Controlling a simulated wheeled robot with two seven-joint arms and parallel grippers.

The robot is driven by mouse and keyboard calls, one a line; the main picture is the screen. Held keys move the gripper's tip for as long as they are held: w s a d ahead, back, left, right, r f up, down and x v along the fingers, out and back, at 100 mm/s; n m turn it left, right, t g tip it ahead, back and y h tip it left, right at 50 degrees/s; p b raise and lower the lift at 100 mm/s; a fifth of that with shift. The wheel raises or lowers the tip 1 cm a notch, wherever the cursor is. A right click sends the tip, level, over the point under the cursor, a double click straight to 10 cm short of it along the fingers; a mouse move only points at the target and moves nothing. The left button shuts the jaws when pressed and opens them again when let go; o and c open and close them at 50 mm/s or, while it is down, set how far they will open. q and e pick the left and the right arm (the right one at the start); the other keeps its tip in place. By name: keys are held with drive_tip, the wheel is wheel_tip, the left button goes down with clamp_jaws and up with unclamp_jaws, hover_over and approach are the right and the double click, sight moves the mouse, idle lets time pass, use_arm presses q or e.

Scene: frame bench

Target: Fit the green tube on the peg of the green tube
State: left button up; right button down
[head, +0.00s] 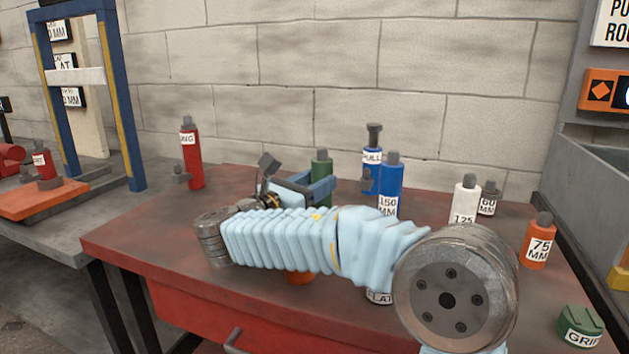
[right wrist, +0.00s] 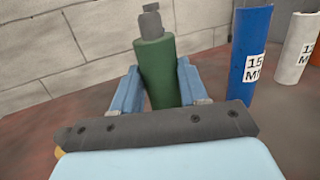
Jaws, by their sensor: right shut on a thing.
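The green tube (head: 321,164) has a grey knob on top and looks about upright, behind my right arm in the head view. My right gripper (head: 314,184) is shut on it, with one blue finger on each side. In the right wrist view the green tube (right wrist: 154,72) stands between the fingers, its top above them. The tube's lower end is hidden, so I cannot tell whether it touches the bench. I cannot make out the peg of the green tube. My left gripper is not in view.
Blue tubes (head: 390,180) stand just right of the green tube. A white tube (head: 465,200), an orange tube (head: 538,243) and a green block (head: 580,325) are farther right. A red tube (head: 192,158) stands at the back left of the red bench (head: 125,235). A brick wall (head: 300,80) is behind.

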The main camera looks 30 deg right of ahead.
drive_tip(key=shift+f+b, duration=0.45)
drive_tip(key=shift+f, duration=0.65)
drive_tip(key=shift+f, duration=0.3)
drive_tip(key=shift+s+f+b, duration=0.15)
drive_tip(key=shift+f+b, duration=0.15)
drive_tip(key=shift+f, duration=0.15)
drive_tip(key=shift+r+p, duration=0.75)
drive_tip(key=shift+p, duration=0.3)
drive_tip(key=shift+r, duration=0.2)
drive_tip(key=shift+r+p, duration=0.1)
drive_tip(key=shift+p, duration=0.5)
